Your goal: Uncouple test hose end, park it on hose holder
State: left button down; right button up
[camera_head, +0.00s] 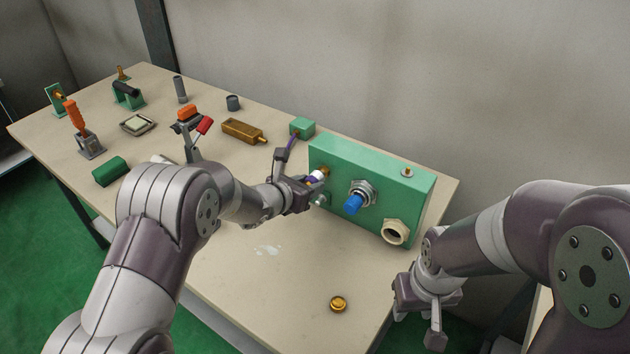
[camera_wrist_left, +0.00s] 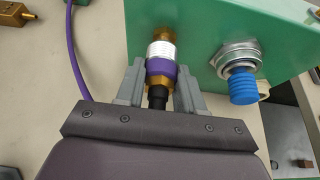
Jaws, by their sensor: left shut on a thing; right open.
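The test hose end (camera_wrist_left: 160,72) has a purple band, a silver sleeve and brass parts. It sits in line with a brass fitting (camera_wrist_left: 160,33) on the green block's front; I cannot tell whether the two are still joined. My left gripper (camera_wrist_left: 160,93) is shut on the hose end, one finger on each side. In the head view my left gripper (camera_head: 311,189) is at the left end of the green block (camera_head: 330,155). The purple hose (camera_wrist_left: 73,50) runs up from behind the gripper. My right gripper (camera_head: 420,312) is open and empty, beside the table's right edge. I cannot pick out the hose holder for certain.
A brass cap (camera_head: 338,303) lies on the table (camera_head: 235,290). The front table area is mostly clear.

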pick_arm(q)
jog(key=shift+s+a+b, duration=0.5)
jog(key=shift+s+a, duration=0.35)
jog(key=shift+s, duration=0.3)
jog(key=shift+s+a+b, duration=0.5)
jog(key=shift+s+a, duration=0.3)
jog(key=shift+s, duration=0.3)
jog(key=w+b, duration=0.1)
jog(key=b, duration=0.1)
jog(key=w+d+b, duration=0.1)
jog(key=b, duration=0.1)
jog(key=w+d+b, duration=0.1)
jog(key=b, duration=0.1)
jog(key=shift+d+f, duration=0.1)
jog(key=shift+f, duration=0.15)
notch_tip(320, 180, down, 8)
jog(key=b, duration=0.9)
jog(key=shift+s+f, duration=0.1)
jog(key=shift+f, duration=0.1)
jog(key=shift+w+d+b, duration=0.2)
jog(key=shift+w+b, duration=0.1)
jog(key=shift+w, duration=0.05)
